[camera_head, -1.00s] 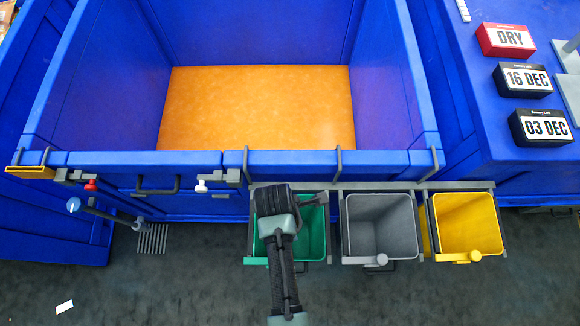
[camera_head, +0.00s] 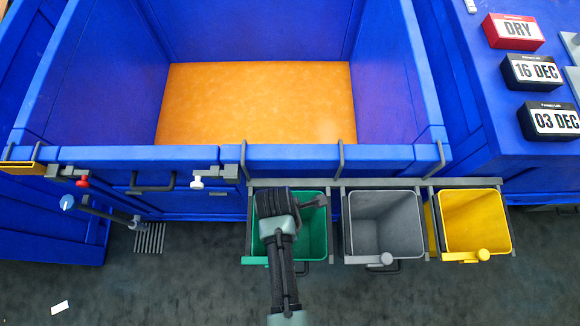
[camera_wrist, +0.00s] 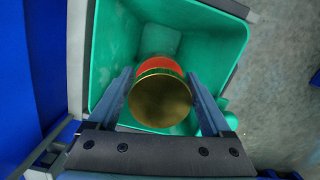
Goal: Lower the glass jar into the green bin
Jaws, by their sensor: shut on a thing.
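The green bin (camera_head: 316,240) hangs at the left of a row of three bins, below the front wall of the blue box. My arm reaches over its left part in the head view and hides my fingers and the jar there. In the wrist view, my gripper (camera_wrist: 163,100) is shut on the glass jar (camera_wrist: 159,100). The jar shows a round gold end toward the camera and a red and green band beyond it. Behind the jar lies the inside of the green bin (camera_wrist: 110,50). I cannot tell how deep the jar is.
A grey bin (camera_head: 382,225) and a yellow bin (camera_head: 475,222) hang to the right of the green one. The large blue box (camera_head: 330,158) with an orange floor stands behind them. Signs reading DRY (camera_head: 513,31), 16 DEC (camera_head: 532,71) and 03 DEC (camera_head: 550,120) stand at the right.

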